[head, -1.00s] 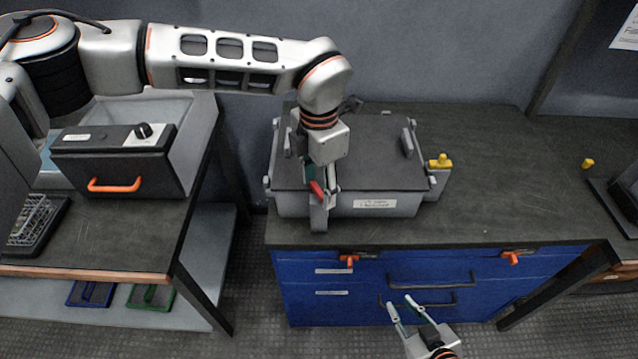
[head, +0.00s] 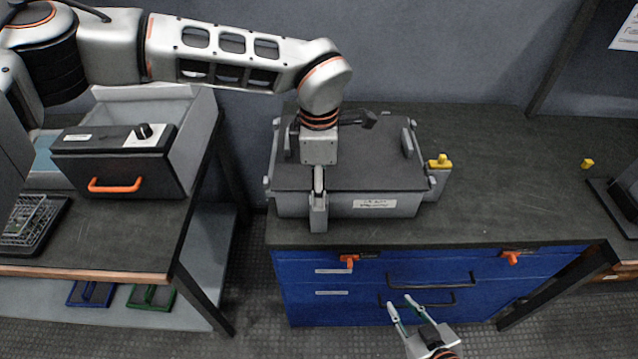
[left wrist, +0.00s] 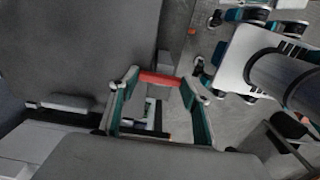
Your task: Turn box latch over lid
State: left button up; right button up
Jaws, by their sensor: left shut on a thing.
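The grey box (head: 286,206) stands on the dark worktop with its flat dark lid (head: 372,165) lying on top. The latch (head: 318,216) is a grey piece at the box's front left edge. In the left wrist view its red grip (left wrist: 160,79) lies between my fingertips. My left gripper (head: 318,190) is over this front edge, seen edge-on, and also shows in the left wrist view (left wrist: 158,88), shut on the red grip. The grip is hidden in the head view. My right gripper (head: 399,302) is open and empty before the blue drawers.
A grey block with a yellow top (head: 440,162) stands against the box's right side. Blue drawers (head: 340,300) with orange catches are below the worktop edge. A black case with an orange handle (head: 115,186) stands on the left bench.

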dwell(0.3)
pick_arm(q)
jog(key=o, duration=1.1)
notch_tip(320, 180, up, 12)
